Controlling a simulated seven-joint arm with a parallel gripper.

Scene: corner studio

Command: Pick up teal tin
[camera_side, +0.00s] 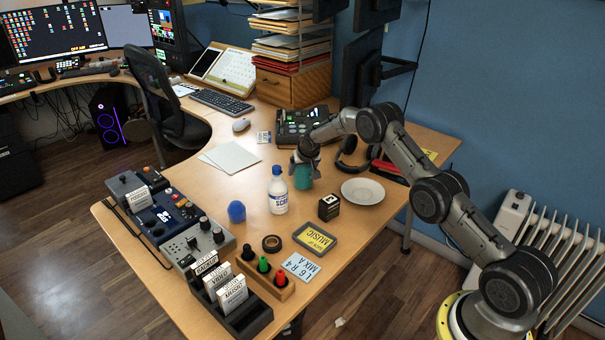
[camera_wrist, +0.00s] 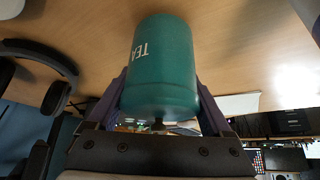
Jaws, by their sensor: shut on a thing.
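The teal tin (camera_side: 303,179) stands on or just above the desk near its middle, to the right of the white bottle; I cannot tell whether it touches the desk. In the wrist view the teal tin (camera_wrist: 162,65) fills the middle, with "TEA" lettering on its side. My gripper (camera_side: 305,160) is over the tin from above, and in the wrist view my gripper (camera_wrist: 160,100) has a finger on each side of it. It is shut on the tin. The finger tips are partly hidden by the tin.
A white bottle (camera_side: 278,190) stands left of the tin and a white plate (camera_side: 362,191) lies to its right. A black cube (camera_side: 329,207) is in front. Headphones (camera_side: 352,155) and a black device (camera_side: 300,124) are behind. Bare desk lies to the left, near the papers (camera_side: 229,157).

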